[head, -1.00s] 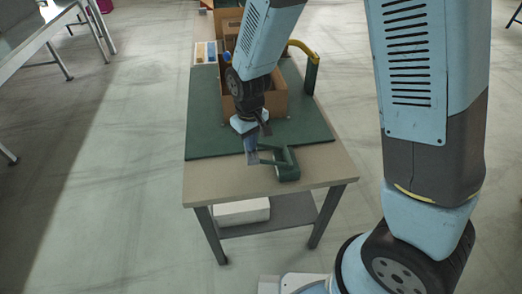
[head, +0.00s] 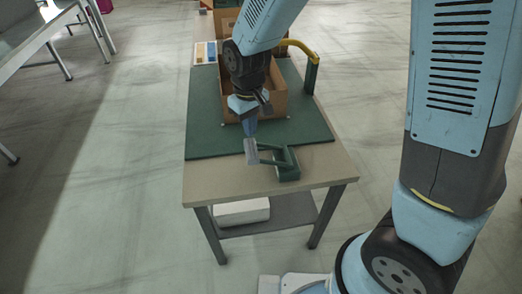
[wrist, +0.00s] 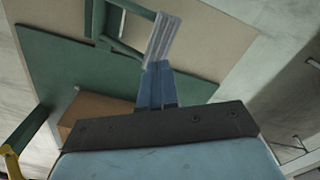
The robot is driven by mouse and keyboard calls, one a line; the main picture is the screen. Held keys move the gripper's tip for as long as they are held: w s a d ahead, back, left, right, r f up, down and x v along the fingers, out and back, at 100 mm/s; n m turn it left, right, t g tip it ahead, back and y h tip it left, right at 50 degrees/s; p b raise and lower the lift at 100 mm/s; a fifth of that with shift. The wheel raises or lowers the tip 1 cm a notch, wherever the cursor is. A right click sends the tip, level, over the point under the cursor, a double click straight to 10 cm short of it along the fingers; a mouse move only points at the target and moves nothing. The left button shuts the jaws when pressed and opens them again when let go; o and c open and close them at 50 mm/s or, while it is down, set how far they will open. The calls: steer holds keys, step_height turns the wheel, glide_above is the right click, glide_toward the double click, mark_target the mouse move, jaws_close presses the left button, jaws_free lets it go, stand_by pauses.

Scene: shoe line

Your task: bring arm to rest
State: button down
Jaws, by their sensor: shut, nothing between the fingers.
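My gripper (head: 251,152) is shut and empty. In the head view it hangs over the near part of the green mat (head: 205,143), just left of a green bracket-like tool (head: 287,168). I cannot tell whether the fingers touch that tool. In the wrist view the shut fingers (wrist: 163,38) point toward the tabletop, with the green tool (wrist: 97,22) beside them. My forearm comes down in front of a brown open box (head: 279,100) on the mat.
The workbench (head: 225,185) has a white box (head: 241,211) on its lower shelf. A yellow-and-green curved tool (head: 311,68) stands at the mat's right edge. A tray with coloured strips (head: 204,53) lies at the back left.

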stand_by(0.4)
steer(key=shift+w+d+r, duration=0.15)
steer(key=shift+r, duration=0.1)
steer(key=d+r+m+t+y, duration=0.15)
steer(key=d+r+m, duration=0.25)
steer(key=d+r, duration=1.05)
steer(key=s+d+r+m+t, duration=0.2)
steer(key=s+d+r, duration=0.2)
steer(key=d, duration=0.3)
steer(key=s+d+r+m+t+h, duration=0.1)
steer(key=s+d+r+m+t, duration=0.1)
steer(key=s+d+r, duration=0.3)
steer(key=s+d, duration=0.2)
steer(key=d, duration=0.1)
steer(key=shift+r+m, duration=0.15)
steer(key=shift+m, duration=0.15)
steer(key=shift+d+h, duration=0.1)
steer(key=shift+h, duration=0.15)
